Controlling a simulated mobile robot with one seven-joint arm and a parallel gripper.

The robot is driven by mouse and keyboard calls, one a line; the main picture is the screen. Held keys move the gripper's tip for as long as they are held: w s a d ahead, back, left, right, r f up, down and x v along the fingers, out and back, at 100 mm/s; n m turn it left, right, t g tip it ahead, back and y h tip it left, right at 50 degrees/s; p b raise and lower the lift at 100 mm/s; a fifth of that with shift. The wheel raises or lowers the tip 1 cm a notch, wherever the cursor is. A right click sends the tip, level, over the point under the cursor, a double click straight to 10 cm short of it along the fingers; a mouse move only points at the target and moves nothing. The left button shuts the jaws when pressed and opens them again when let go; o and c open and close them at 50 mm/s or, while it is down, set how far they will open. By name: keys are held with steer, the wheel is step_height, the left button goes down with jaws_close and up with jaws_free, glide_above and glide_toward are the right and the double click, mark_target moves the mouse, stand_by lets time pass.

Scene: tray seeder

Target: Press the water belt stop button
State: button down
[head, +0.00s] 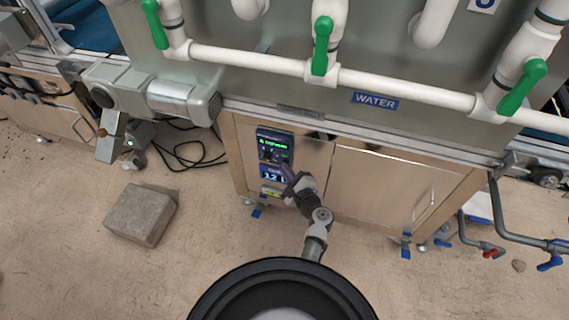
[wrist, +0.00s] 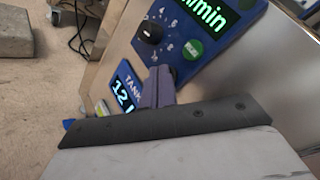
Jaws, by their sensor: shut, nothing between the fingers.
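The blue water control panel (head: 275,146) is on the front of the wooden cabinet under the tank marked WATER. In the wrist view the panel (wrist: 217,52) shows a green lit display, a black knob (wrist: 150,32) with numbers and a round green button (wrist: 192,50). I cannot make out the stop button; my fingers cover the lower part of the panel. My gripper (head: 287,170) is shut and empty, its fingertips (wrist: 160,74) in front of the panel's lower edge, below and left of the green button. I cannot tell whether they touch it.
A tank display (wrist: 124,90) reading 12 sits below the panel. White pipes with green valve handles (head: 322,45) run above. A grey block (head: 141,214) lies on the floor at left, near loose black cables (head: 190,155).

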steer(key=shift+s+a+f, duration=0.2)
steer(key=shift+s+f, duration=0.1)
steer(key=shift+s, duration=0.15)
steer(key=shift+s, duration=0.1)
steer(key=s, duration=0.1)
steer(key=s+a+p, duration=0.1)
steer(key=s, duration=0.3)
steer(key=shift+s+a+r+p, duration=0.1)
steer(key=shift+s+a+p, duration=0.1)
steer(key=shift+a+p, duration=0.15)
stand_by(0.6)
